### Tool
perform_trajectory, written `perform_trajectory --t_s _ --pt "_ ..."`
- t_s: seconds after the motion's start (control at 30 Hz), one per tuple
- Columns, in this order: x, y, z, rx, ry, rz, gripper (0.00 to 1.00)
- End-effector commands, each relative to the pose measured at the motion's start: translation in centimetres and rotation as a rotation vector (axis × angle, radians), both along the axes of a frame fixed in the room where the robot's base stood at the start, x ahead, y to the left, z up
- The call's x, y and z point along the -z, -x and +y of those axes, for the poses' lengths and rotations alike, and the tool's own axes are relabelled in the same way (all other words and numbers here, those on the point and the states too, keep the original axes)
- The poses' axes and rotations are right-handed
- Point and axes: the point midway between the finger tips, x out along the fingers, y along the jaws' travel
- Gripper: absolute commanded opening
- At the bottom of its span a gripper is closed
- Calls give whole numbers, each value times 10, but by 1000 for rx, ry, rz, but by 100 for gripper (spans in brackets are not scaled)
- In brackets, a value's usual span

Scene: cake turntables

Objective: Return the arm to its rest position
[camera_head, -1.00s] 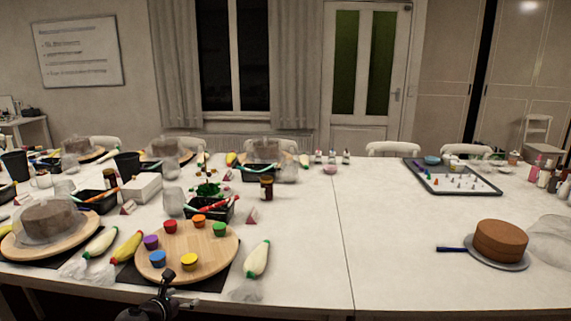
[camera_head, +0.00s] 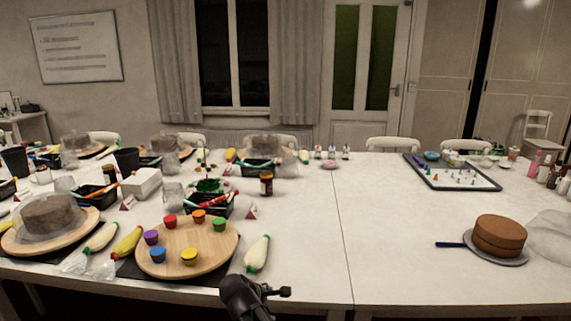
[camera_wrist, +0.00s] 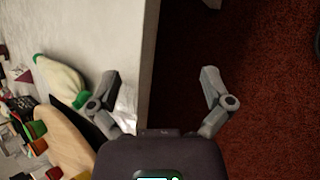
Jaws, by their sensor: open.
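My gripper (camera_wrist: 160,92) is open and empty in the wrist view, its two grey fingers spread apart over the table's edge and the dark red floor. In the head view, part of my arm (camera_head: 250,296) shows at the bottom centre, in front of the table's near edge. A wooden turntable (camera_head: 187,238) with several small coloured cups around its rim stands on the table to the left of my arm. A white piping bag (camera_head: 257,254) lies to the right of that turntable. It also shows in the wrist view (camera_wrist: 62,75).
The white table (camera_head: 400,270) spans the view, with bare room right of its centre seam. A brown cake (camera_head: 499,236) stands at the right, and a covered cake (camera_head: 47,215) at the left. A dark tray (camera_head: 453,184) lies at the back right.

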Motion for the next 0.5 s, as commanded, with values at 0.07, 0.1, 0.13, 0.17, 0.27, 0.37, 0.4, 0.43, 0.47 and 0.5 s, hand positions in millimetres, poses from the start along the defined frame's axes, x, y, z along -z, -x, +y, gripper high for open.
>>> perform_trajectory --t_s 0.07,0.1,0.13,0.17,0.27,0.37,0.4,0.43,0.47,0.5 --pt "6 5 -26 111 -69 6 100" --pt "8 7 -36 165 -103 6 100" --pt "11 9 -44 205 -129 7 100" --pt "12 11 -51 246 -154 9 100" --pt "18 18 -75 386 -236 11 100" --pt "24 26 -98 527 -313 15 100" --pt "26 29 -106 583 -343 15 100" --pt "27 32 -113 627 -366 17 100" --pt "29 35 -119 669 -389 17 100" --pt "30 39 -127 726 -417 17 100"
